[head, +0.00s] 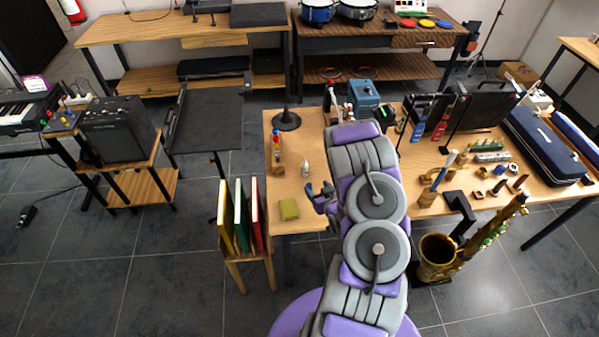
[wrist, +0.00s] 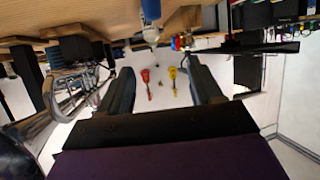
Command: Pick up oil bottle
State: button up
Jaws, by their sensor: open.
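The likely oil bottle (head: 305,168) is a small pale bottle with a narrow tip. It stands upright on the wooden table's left part in the head view.
A yellow-green block (head: 289,209) lies left of my gripper. A wooden holder with coloured items (head: 277,165) stands left of the bottle, and a black round-based stand (head: 287,121) behind it. A rack of books (head: 241,225) stands at the table's left front.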

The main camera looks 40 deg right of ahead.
send_near(306, 169)
jog(key=shift+w+d+f+b, duration=0.35)
jog(key=shift+w+d+f, duration=0.2)
jog(key=shift+w+d, duration=0.2)
jog(key=shift+w+a+f, duration=0.1)
jog(key=shift+w+a, duration=0.05)
jog(key=shift+w, duration=0.35)
jog(key=shift+w+a+f, duration=0.1)
jog(key=shift+w+f, duration=0.05)
jog(key=shift+w, duration=0.4)
jog(key=shift+w+a, duration=0.4)
jog(key=shift+w, duration=0.1)
jog(key=w+d+f, duration=0.1)
jog(key=w+d+f+b, duration=0.1)
jog(key=w+d, duration=0.1)
jog(key=shift+w+d+f, duration=0.1)
jog(key=shift+w+f, duration=0.05)
jog(key=shift+w, duration=0.45)
jog(key=shift+w+a, duration=0.1)
jog(key=shift+a, duration=0.5)
jog(key=shift+d, duration=0.65)
jog(key=c, duration=0.7)
jog(key=shift+a, duration=0.5)
jog(key=c, duration=0.5)
jog(key=shift+o, duration=0.2)
jog(key=shift+d, duration=0.15)
